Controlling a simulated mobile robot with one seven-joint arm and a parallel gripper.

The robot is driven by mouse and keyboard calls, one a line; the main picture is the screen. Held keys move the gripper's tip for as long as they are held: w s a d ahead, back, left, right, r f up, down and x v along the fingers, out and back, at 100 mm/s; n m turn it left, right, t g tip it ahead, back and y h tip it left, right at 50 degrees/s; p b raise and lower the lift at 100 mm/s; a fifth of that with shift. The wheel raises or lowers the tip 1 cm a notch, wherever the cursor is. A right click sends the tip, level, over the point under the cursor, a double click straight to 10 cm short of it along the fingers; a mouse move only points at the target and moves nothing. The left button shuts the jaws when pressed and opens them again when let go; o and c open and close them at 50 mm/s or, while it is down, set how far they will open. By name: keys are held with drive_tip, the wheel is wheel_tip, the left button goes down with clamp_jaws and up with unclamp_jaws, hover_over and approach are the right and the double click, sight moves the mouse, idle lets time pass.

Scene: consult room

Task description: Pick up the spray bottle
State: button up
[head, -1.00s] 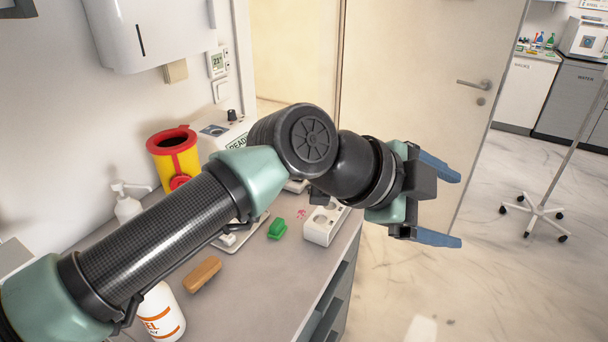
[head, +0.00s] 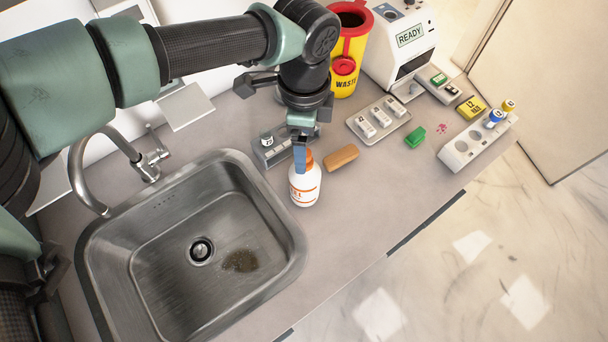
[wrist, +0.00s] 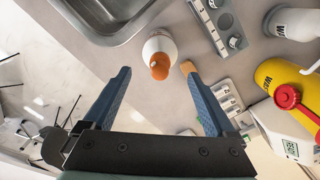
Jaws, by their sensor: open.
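The spray bottle (head: 304,190) is white with an orange top and orange print. It stands upright on the counter beside the sink's right edge. In the wrist view the bottle (wrist: 159,48) shows from above, ahead of the gap between the fingertips. My gripper (head: 300,152) points down over the counter, and one blue finger overlaps the bottle's top in the head view. In the wrist view my gripper (wrist: 157,74) is open and empty, with its blue fingers wide apart. I cannot tell the exact height of the fingertips above the bottle.
A tan block (head: 340,157) lies right beside the bottle. A grey rack (head: 270,153) sits behind it, partly hidden. A steel sink (head: 105,270) is at left. A tray (head: 355,122), green clip (head: 414,137), yellow waste bin (head: 345,80) and white machine (head: 385,50) stand right and behind.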

sight(305, 179)
wheel_tip(305, 179, down, 2)
drive_tip(key=shift+s+d+f, duration=0.1)
drive_tip(key=shift+d, duration=0.05)
drive_tip(key=shift+f+p, duration=0.8)
drive_tip(key=shift+f, duration=1.55)
clamp_jaws()
